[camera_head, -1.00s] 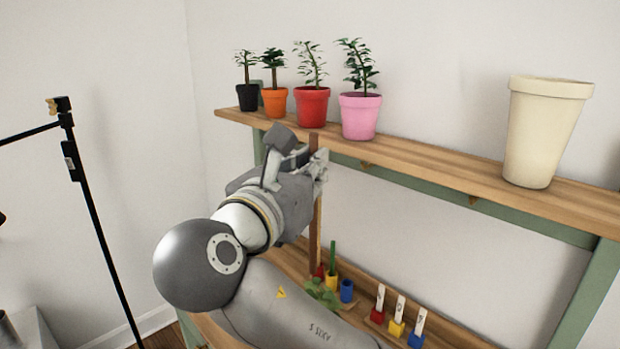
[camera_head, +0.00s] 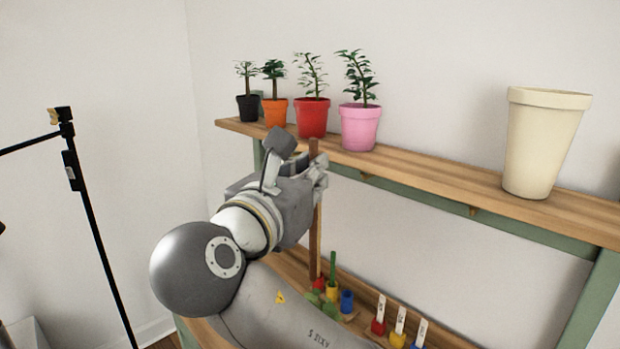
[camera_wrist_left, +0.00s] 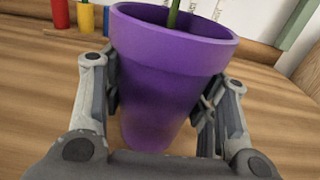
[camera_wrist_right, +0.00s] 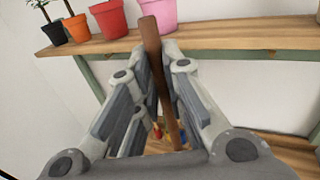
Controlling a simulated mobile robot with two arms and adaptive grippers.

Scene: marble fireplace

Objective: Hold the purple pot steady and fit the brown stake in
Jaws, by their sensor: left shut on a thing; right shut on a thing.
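The purple pot (camera_wrist_left: 165,85) fills the middle of the left wrist view, standing about upright over the wooden bench. My left gripper (camera_wrist_left: 160,100) is shut on it, one finger on each side. A green stem (camera_wrist_left: 172,14) rises from the pot. The brown stake (camera_head: 314,235) is a long, thin, near-vertical stick in the head view. My right gripper (camera_head: 314,175) is shut on its upper part. In the right wrist view the stake (camera_wrist_right: 155,50) runs between the fingers. My right arm hides the purple pot and left gripper in the head view. The stake's lower tip is not clearly visible.
The upper shelf (camera_head: 430,172) holds black, orange, red and pink potted plants and a large cream pot (camera_head: 543,145). The stake stands close to its front edge. On the lower bench are small coloured holders (camera_head: 347,302) and white-labelled blocks (camera_head: 398,325).

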